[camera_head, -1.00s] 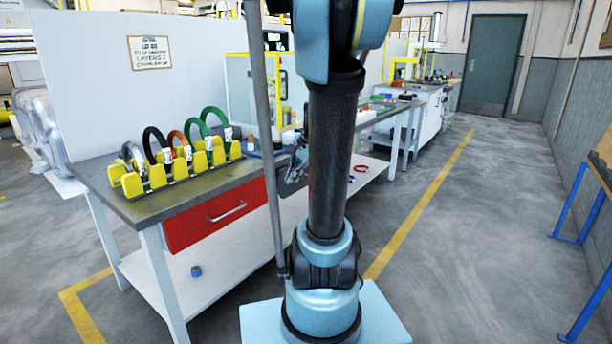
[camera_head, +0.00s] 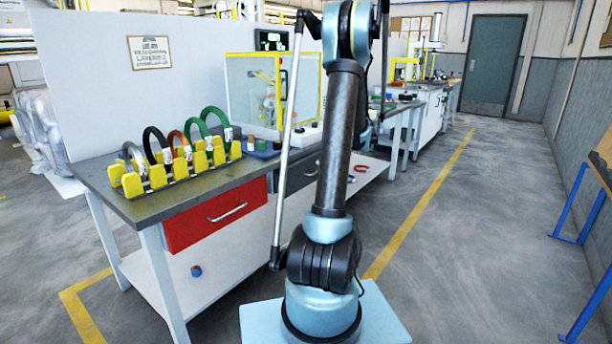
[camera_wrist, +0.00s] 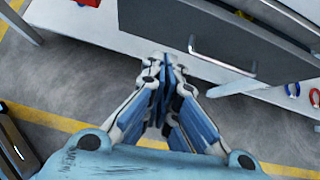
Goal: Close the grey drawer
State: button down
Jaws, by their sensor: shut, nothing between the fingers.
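The grey drawer (camera_head: 295,178) is right of the red drawer under the bench top, partly hidden by my arm in the head view. In the wrist view, the grey drawer front (camera_wrist: 160,28) spans the top, with a silver bar handle (camera_wrist: 222,57) at the upper right. I cannot tell for certain how far the drawer is out. My gripper (camera_wrist: 166,68) is shut and empty, left of and below the handle in the picture, over the floor and shelf edge. It appears apart from the drawer. The gripper is not clear in the head view.
The red drawer (camera_head: 215,212) has a silver handle. A yellow rack (camera_head: 180,168) with several coils stands on the bench top.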

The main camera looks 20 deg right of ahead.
jog(key=w+d+f+m, duration=0.1)
jog(key=d, duration=0.1)
send_near(300, 177)
notch_tip(300, 177, down, 3)
jog(key=w+a, duration=0.1)
jog(key=shift+w+a+f, duration=0.2)
jog(key=shift+w+a, duration=0.25)
jog(key=shift+w, duration=0.25)
